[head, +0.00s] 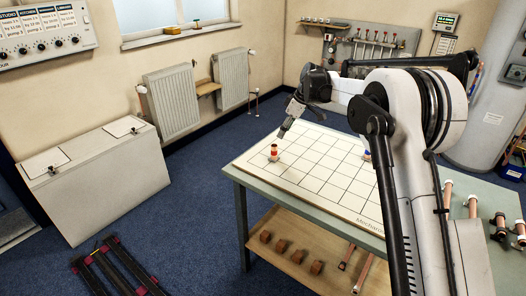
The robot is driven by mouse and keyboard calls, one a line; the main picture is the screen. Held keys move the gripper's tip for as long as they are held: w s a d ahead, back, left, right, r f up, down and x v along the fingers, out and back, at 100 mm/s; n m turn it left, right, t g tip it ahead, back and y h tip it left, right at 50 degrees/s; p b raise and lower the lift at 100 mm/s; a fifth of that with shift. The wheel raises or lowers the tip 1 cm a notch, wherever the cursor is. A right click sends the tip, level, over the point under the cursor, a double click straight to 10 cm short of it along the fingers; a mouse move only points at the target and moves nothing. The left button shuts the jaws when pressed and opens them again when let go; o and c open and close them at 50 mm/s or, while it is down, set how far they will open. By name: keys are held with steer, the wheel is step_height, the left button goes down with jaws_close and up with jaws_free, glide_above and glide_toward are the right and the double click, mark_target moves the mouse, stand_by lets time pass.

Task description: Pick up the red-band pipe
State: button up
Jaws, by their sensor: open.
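A short upright piece with a red band (274,153), which looks like the red-band pipe, stands on the white gridded board (310,165) near its left corner. My gripper (281,134) points down and to the left, just above and slightly right of this piece. It is open, and a small gap seems to lie between its tips and the pipe top. The fingers are too small to show in detail, and I see nothing held in them.
The board lies on a green-edged workbench (233,172). Wooden blocks (281,246) lie on the lower shelf. The board's middle is mostly clear.

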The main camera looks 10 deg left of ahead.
mark_target(272, 152)
steer(key=x, duration=0.7)
steer(key=shift+w+a+f, duration=0.1)
steer(key=shift+f, duration=0.2)
steer(key=shift+w+x, duration=0.2)
steer(key=shift+x, duration=2.8)
steer(key=shift+c, duration=0.2)
jaws_close()
